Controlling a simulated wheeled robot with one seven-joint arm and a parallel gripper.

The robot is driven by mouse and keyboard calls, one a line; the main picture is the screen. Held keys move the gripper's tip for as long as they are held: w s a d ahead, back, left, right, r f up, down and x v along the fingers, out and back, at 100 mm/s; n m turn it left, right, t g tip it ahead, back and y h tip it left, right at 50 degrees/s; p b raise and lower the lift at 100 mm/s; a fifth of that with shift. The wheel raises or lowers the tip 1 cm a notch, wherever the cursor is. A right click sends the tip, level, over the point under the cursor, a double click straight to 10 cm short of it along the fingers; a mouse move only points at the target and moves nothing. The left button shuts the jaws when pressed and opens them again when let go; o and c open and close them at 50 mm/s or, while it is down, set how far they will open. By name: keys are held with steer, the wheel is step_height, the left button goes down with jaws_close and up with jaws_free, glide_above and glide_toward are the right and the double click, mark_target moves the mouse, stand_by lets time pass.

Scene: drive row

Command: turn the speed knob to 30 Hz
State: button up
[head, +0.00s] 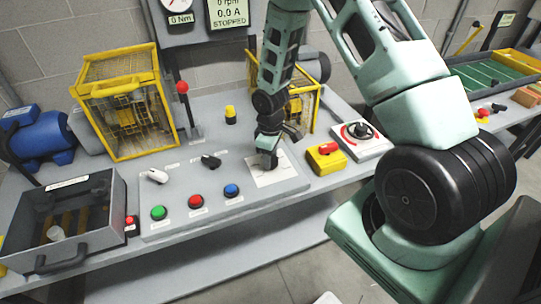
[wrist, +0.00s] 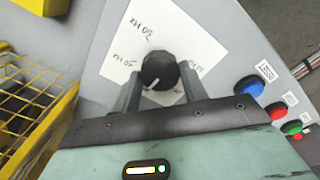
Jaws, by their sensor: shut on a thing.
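The speed knob (wrist: 158,66) is black and round, with a short white pointer line facing down and slightly left in the wrist view. It sits on a white card (wrist: 190,35) with handwritten Hz marks, upside down here; one at the top looks like 30 Hz, and others are left and right. My gripper (wrist: 160,84) is shut on the knob, one finger on each side. In the head view my gripper (head: 267,146) reaches down to the card (head: 285,168) and hides the knob. The display (head: 229,14) above reads 0 rpm, 0.0 A, STOPPED.
Green (head: 158,213), red (head: 195,201) and blue (head: 231,190) buttons lie in front, left of the card. A black switch (head: 211,160) and a red-topped lever (head: 182,88) stand further left. Yellow cages (head: 120,105) stand behind.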

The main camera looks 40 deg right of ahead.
steer(key=shift+n, duration=0.3)
stand_by(0.4)
steer(key=o, duration=1)
steer(key=shift+r, duration=0.1)
step_height(320, 180, up, 17)
steer(key=b, duration=0.1)
steer(key=shift+r, duration=0.15)
